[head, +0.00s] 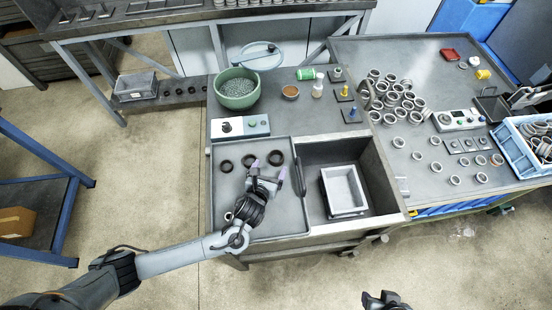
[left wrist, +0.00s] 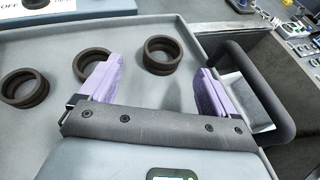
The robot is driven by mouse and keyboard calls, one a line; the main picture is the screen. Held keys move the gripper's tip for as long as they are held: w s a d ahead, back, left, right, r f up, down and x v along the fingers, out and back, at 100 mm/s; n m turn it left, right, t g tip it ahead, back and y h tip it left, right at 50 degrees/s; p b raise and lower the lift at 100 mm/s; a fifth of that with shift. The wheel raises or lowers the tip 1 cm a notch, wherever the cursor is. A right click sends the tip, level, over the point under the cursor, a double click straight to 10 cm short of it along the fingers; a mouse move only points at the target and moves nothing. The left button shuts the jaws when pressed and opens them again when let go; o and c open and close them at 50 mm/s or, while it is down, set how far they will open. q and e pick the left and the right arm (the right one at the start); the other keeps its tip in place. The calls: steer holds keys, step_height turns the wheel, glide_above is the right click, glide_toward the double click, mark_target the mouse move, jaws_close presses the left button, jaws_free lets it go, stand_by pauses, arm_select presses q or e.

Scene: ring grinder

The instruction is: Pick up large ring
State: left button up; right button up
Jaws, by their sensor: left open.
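Three dark rings lie in a row on the grey tray (head: 230,190): a left ring (head: 226,166), a middle ring (head: 248,160) and a right ring (head: 275,157). I cannot tell for sure which is the large one. In the left wrist view they show as the left ring (left wrist: 25,90), middle ring (left wrist: 88,64) and right ring (left wrist: 163,55). My left gripper (head: 268,171) is open and empty over the tray. In the left wrist view its purple fingers (left wrist: 155,85) stand apart, with the right ring beyond the gap between them. My right gripper (head: 384,301) shows only partly at the bottom edge.
A grey bin (head: 326,190) sits in the recess right of the tray. A control box (head: 240,127) and a green bowl (head: 237,95) stand behind the tray. Many metal rings (head: 395,95) cover the right table. The tray's front left is mostly clear.

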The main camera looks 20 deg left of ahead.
mark_target(278, 153)
arm_select(q)
steer(key=x, duration=0.4)
steer(key=shift+w+d+f+b, duration=0.1)
steer(key=shift+w+d+b, duration=0.1)
steer(key=shift+w+b, duration=0.2)
steer(key=shift+w+f, duration=0.2)
steer(key=shift+w, duration=0.4)
steer(key=c, duration=1.3)
steer(key=shift+o, duration=0.2)
